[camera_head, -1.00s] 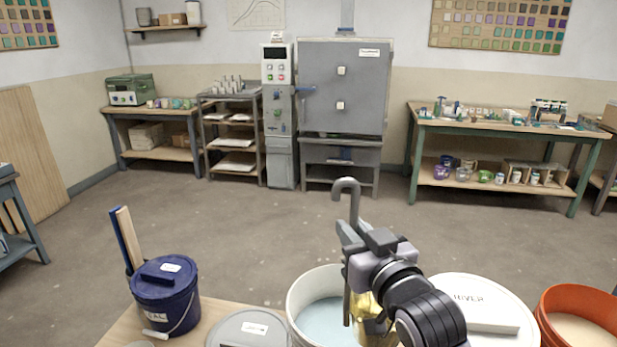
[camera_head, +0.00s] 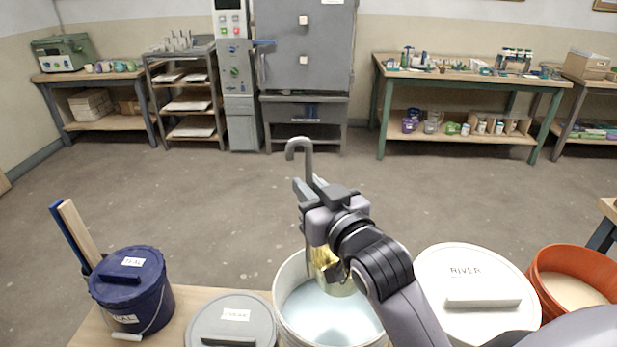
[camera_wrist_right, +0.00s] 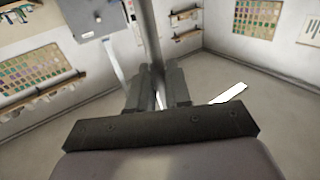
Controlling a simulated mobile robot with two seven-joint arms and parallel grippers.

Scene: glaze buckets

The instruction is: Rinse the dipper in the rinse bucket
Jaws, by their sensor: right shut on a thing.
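The dipper has a grey hooked handle (camera_head: 309,165) and a brass-coloured cup (camera_head: 326,262). My right gripper (camera_head: 311,192) is shut on the upright handle, below its hook. The right wrist view shows the handle (camera_wrist_right: 148,35) between the two fingers (camera_wrist_right: 158,88). The cup shows over the back part of an open white bucket (camera_head: 283,315) of pale blue liquid. My arm partly covers the cup, and I cannot tell whether it touches the liquid. No label shows on this bucket. My left gripper is not in view.
Left of the white bucket stand a grey-lidded bucket (camera_head: 235,318) and a dark blue lidded bucket (camera_head: 128,290) with sticks behind it. To the right are a white lidded bucket marked RIVER (camera_head: 465,262) and an open orange bucket (camera_head: 545,262) of cream liquid. Open floor lies behind.

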